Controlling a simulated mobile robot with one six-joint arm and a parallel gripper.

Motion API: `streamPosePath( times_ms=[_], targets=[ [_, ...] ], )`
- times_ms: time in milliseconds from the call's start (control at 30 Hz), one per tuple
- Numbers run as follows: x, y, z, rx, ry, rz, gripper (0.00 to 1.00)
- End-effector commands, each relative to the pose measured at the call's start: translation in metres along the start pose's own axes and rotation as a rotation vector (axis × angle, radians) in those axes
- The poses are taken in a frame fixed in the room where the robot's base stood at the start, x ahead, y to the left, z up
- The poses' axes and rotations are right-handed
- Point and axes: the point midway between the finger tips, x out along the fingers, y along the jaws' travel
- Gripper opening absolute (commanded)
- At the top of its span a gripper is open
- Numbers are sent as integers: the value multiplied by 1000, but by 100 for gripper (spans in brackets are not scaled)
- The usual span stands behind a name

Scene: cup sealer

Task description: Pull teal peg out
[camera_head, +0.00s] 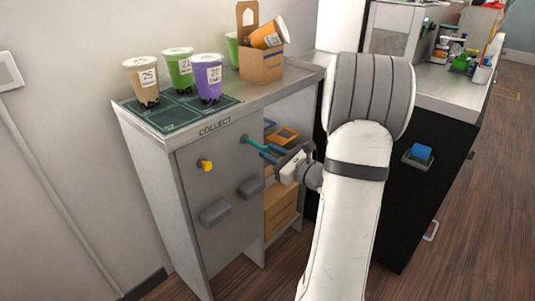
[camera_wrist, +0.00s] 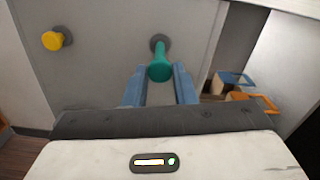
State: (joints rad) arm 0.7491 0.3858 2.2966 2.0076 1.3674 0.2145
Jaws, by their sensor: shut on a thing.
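The teal peg (camera_head: 254,144) sticks out of the grey cabinet front, below the COLLECT label. In the wrist view the teal peg (camera_wrist: 160,66) points toward me from a dark round socket. My gripper (camera_wrist: 160,75) has its two blue fingers on either side of the peg's outer end, shut on it. In the head view my gripper (camera_head: 268,152) reaches the peg from the right. The peg's inner end is hidden in the socket.
A yellow peg (camera_head: 206,165) sits left on the same front. Grey handles (camera_head: 214,212) are below. Cups stand on the dark mat (camera_head: 160,117) on top, beside a cardboard carrier (camera_head: 262,66). Open shelves with boxes (camera_head: 281,205) lie right of the panel.

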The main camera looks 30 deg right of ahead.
Motion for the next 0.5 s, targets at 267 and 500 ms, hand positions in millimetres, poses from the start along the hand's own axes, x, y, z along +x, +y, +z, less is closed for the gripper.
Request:
streamPosePath(
  times_ms=[267,500],
  targets=[
    [0,1,-2,3,4,0,44],
    [0,1,-1,2,3,0,47]
  ],
)
